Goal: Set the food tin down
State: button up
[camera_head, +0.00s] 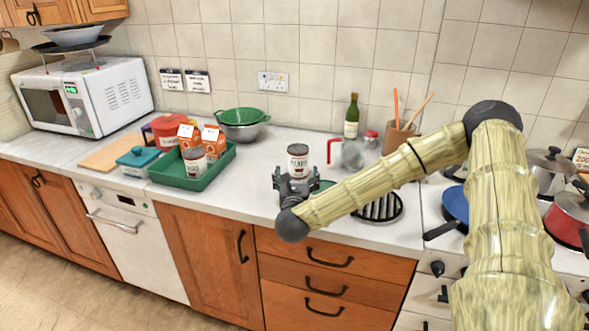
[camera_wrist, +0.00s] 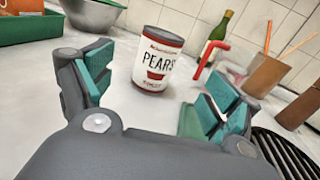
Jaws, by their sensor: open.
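The food tin (camera_head: 298,160), with a red and white label reading "PEARS", stands upright on the pale worktop. It also shows in the wrist view (camera_wrist: 156,62), beyond and between my spread fingers. My gripper (camera_head: 297,180) is open just in front of the tin, low over the worktop. In the wrist view my gripper (camera_wrist: 158,88) has green-padded fingers wide apart, with clear worktop between them and the tin. No finger appears to touch it. In the head view the tin's lower part is partly hidden by my gripper.
Behind stand a colander and bowl (camera_head: 240,122), a green bottle (camera_head: 351,118), a red-handled jug (camera_head: 348,153) and a utensil pot (camera_head: 398,138). A black grille (camera_head: 380,208) lies right.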

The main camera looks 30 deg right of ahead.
aim_at(298, 148)
jog(key=shift+w+d+f+m+b, duration=0.3)
jog(key=shift+w+f+b, duration=0.25)
jog(key=shift+f, duration=0.25)
jog(key=x, duration=0.2)
jog(key=p+x, duration=0.1)
jog(key=x, duration=0.1)
jog(key=shift+w+d+r+p, duration=0.2)
jog(key=shift+w+r+p, duration=0.05)
jog(key=shift+p, duration=0.05)
jog(key=shift+w+d+f, duration=0.1)
jog(key=shift+w+d, duration=0.25)
jog(key=shift+w, duration=0.1)
jog(key=shift+w+d+p, duration=0.3)
jog(key=shift+w+p, duration=0.15)
jog(key=shift+p, duration=0.05)
jog(key=shift+p+x, duration=0.8)
jog(key=shift+x, duration=1.25)
jog(key=c, duration=1.6)
jog(key=shift+r+b, duration=0.45)
jog(key=shift+r, duration=0.3)
notch_tip(298, 148, up, 2)
jog(key=shift+r+b, duration=0.1)
jog(key=shift+b, duration=0.35)
jog(key=r+b+v, duration=0.1)
jog(key=b+v, duration=0.3)
jog(key=v, duration=1.2)
jog(key=shift+s+d, duration=0.15)
jog(key=shift+d, duration=0.05)
